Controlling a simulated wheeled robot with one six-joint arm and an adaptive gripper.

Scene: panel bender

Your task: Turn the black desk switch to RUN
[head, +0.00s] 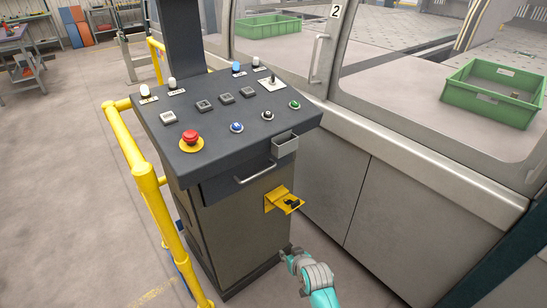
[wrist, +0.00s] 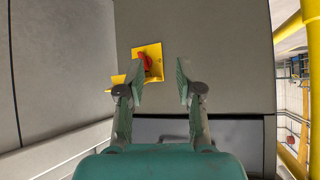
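The black desk switch (head: 272,80) is a small dark handle on a pale square plate at the back right of the sloped console top (head: 220,155). Its lettering is too small to read, so I cannot tell its setting. My gripper (wrist: 160,80) is open and empty in the wrist view. It faces the console's side panel, where a red knob (wrist: 146,62) sits on a yellow plate (wrist: 152,50) near the left finger. In the head view, part of my teal arm shows low beside the console, well below the desk switch. The switch is not in the wrist view.
The console top also holds a red emergency button (head: 190,137), blue, green and grey buttons, and lamps. A yellow bracket (head: 284,200), a handle (head: 256,174) and a small grey box (head: 284,145) project from its front. Yellow rails (head: 148,185) border the left; machine panels (head: 400,215) stand right.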

